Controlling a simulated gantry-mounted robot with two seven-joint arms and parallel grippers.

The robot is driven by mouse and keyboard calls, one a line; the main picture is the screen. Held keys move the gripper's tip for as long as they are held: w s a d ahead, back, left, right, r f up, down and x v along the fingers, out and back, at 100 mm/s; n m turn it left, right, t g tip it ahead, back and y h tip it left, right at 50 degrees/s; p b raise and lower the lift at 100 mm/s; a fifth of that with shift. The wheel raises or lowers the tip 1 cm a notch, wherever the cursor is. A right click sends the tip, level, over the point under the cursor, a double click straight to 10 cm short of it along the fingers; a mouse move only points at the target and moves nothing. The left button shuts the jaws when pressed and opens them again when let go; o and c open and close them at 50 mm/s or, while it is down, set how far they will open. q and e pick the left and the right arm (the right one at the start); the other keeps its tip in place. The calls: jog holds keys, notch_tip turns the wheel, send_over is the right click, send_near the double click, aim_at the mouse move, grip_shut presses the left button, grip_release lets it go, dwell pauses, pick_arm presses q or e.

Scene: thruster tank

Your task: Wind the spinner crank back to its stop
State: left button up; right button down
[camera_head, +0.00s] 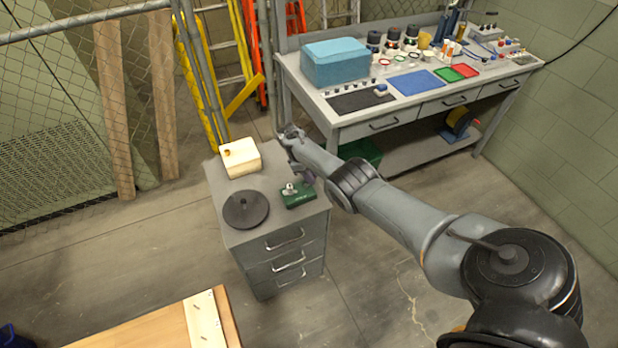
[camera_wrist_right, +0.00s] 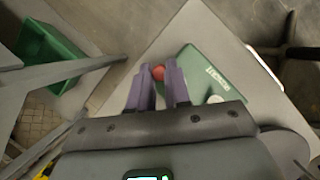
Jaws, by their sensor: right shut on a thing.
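The spinner is a green box (camera_head: 298,197) with a light metal fitting on top, on a grey drawer cabinet (camera_head: 288,224). In the right wrist view the green box (camera_wrist_right: 222,80) shows white lettering and a pale round part. A red knob (camera_wrist_right: 158,72), apparently the crank's handle, sits between the purple fingertips of my right gripper (camera_wrist_right: 158,84). The gripper is shut on it at the box's left edge in that view. In the head view my right gripper (camera_head: 305,178) is at the box's back edge, small and partly hidden by the arm. The crank arm is hidden. My left gripper is not in view.
On the cabinet stand a black round disc (camera_head: 246,209) and a cream box (camera_head: 240,157). A workbench (camera_head: 420,118) with a blue case (camera_head: 335,63) and small parts stands behind. A green bin (camera_head: 361,152) is under it. A wooden table (camera_head: 165,325) is in front.

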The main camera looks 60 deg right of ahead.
jog(key=m, duration=0.1)
jog(key=m+y+b, duration=0.1)
jog(key=m, duration=0.1)
jog(key=shift+s+a, duration=0.1)
jog(key=shift+s, duration=0.2)
jog(key=shift+s+a+m+y, duration=0.15)
jog(key=shift+m+y, duration=0.25)
jog(key=shift+m, duration=0.5)
jog(key=m, duration=0.1)
jog(key=m+y, duration=0.1)
jog(key=shift+s+a+m, duration=0.2)
jog(key=shift+s+m, duration=0.05)
jog(key=shift+m, duration=0.15)
jog(key=shift+s+a+r+m+y, duration=0.15)
jog(key=shift+m+y, duration=0.25)
jog(key=shift+m, duration=0.5)
jog(key=m+p, duration=0.1)
jog(key=m, duration=0.1)
jog(key=a+m+t+y+p, duration=0.1)
jog(key=m, duration=0.1)
jog(key=shift+m+t, duration=0.3)
jog(key=m+p, duration=0.1)
jog(key=m, duration=0.1)
jog(key=a+m+t+y+p, duration=0.1)
jog(key=shift+m, duration=0.4)
jog(key=shift+m+t+p, duration=0.45)
jog(key=shift+m+t, duration=0.05)
jog(key=shift+m, duration=0.1)
jog(key=shift+a+m, duration=0.1)
jog(key=shift+m, duration=0.2)
